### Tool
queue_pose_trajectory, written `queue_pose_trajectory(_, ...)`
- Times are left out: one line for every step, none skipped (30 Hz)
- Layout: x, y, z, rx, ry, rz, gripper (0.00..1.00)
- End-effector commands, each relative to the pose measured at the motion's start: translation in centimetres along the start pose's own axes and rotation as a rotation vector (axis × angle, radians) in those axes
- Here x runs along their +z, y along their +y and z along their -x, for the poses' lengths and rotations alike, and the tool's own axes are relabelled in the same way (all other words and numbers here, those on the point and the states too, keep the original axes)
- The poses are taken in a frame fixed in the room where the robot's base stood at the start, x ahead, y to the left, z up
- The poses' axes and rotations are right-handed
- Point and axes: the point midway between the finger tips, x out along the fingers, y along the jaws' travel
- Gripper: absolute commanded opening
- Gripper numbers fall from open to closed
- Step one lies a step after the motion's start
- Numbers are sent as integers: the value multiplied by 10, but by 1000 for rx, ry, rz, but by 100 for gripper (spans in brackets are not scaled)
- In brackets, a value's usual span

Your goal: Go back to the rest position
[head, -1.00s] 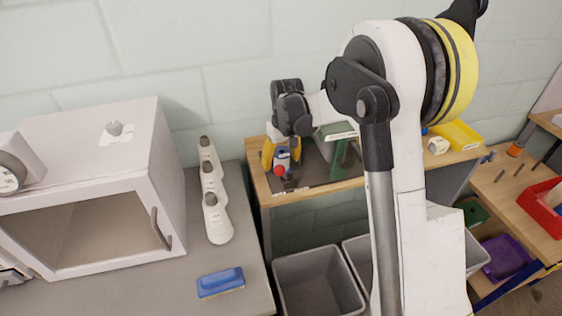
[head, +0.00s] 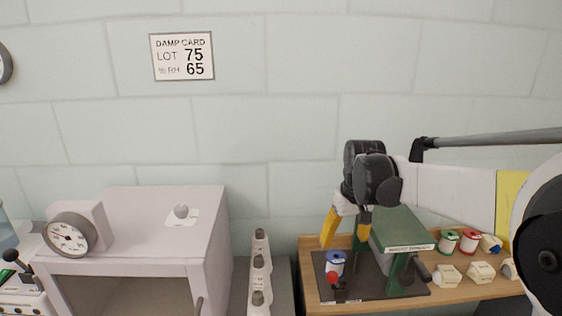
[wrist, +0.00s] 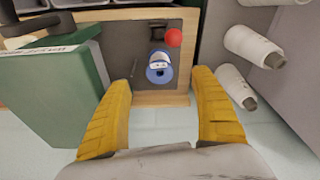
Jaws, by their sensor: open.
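My gripper (head: 345,228) has yellow fingers and hangs above the wooden shelf, over the dark base plate of a green-topped device. In the wrist view its two yellow fingers (wrist: 163,108) are spread apart with nothing between them. A blue-rimmed spool (head: 336,262) stands on the plate below the fingers; it also shows in the wrist view (wrist: 159,68), beyond the fingertips and apart from them. A red ball knob (head: 332,280) is beside the spool. The green device (head: 402,228) stands close to the right of my gripper in the head view.
White cones (head: 260,268) stand in a row on the grey counter left of the shelf. A pale cabinet (head: 140,235) carries a round dial (head: 68,235). Red and green spools (head: 468,241) and pale blocks (head: 481,272) sit on the shelf's right.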

Motion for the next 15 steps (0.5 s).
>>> queue_pose_trajectory(16, -4, 14, 6, 24, -9, 74)
queue_pose_trajectory(25, -5, 21, 9, 41, -15, 74)
queue_pose_trajectory(38, -8, 30, 14, 64, -25, 74)
queue_pose_trajectory(48, -10, 36, 18, 84, -33, 74)
queue_pose_trajectory(58, -12, 42, 22, 102, -40, 74)
queue_pose_trajectory(73, -15, 49, 26, 127, -49, 74)
queue_pose_trajectory(84, -17, 54, 30, 148, -57, 74)
queue_pose_trajectory(95, -19, 58, 33, 167, -65, 74)
queue_pose_trajectory(110, -22, 62, 37, 192, -74, 74)
queue_pose_trajectory(121, -24, 64, 40, 213, -81, 74)
queue_pose_trajectory(132, -26, 66, 42, 232, -89, 74)
queue_pose_trajectory(147, -28, 67, 46, 257, -98, 74)
queue_pose_trajectory(158, -30, 67, 48, 277, -105, 74)
queue_pose_trajectory(168, -32, 66, 50, 296, -112, 74)
queue_pose_trajectory(182, -34, 65, 52, 319, -121, 74)
